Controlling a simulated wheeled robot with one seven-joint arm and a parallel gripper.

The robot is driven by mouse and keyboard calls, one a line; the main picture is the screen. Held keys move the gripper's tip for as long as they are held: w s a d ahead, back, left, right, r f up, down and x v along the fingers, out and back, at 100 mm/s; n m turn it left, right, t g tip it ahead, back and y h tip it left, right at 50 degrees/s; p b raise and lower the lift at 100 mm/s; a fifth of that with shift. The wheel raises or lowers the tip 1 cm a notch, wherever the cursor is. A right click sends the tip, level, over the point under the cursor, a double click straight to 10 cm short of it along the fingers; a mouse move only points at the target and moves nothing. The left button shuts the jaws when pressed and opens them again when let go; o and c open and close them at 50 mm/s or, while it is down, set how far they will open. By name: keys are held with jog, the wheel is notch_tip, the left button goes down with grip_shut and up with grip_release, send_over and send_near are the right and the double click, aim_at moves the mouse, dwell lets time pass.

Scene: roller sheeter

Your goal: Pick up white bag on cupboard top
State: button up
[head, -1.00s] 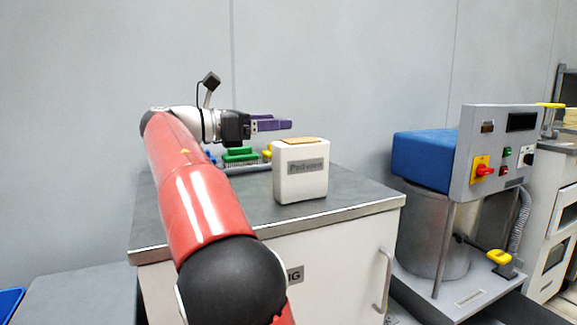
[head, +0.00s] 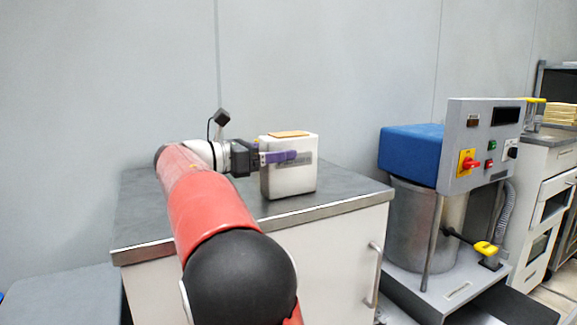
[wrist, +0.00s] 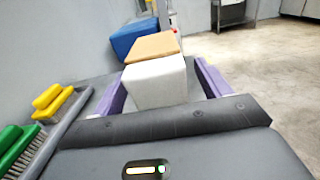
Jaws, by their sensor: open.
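The white bag (head: 290,180), a boxy white block with a tan top and a grey label, stands upright on the grey cupboard top (head: 345,192). My gripper (head: 280,157) is open at the bag in the head view, with a purple finger across its label side. In the wrist view the bag (wrist: 155,84) lies between the two purple fingers of my gripper (wrist: 160,90), one on each side. Small gaps seem to show, and I cannot tell whether either finger touches it. My arm hides part of the cupboard top.
Brushes with yellow (wrist: 52,100) and green (wrist: 14,146) handles lie to the left in the wrist view. A machine with a blue top (head: 411,148) and a control panel (head: 484,145) stands right of the cupboard. A grey wall is behind.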

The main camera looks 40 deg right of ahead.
jog(key=shift+x, duration=1.4)
jog(key=c, duration=1.1)
jog(key=shift+r, duration=0.1)
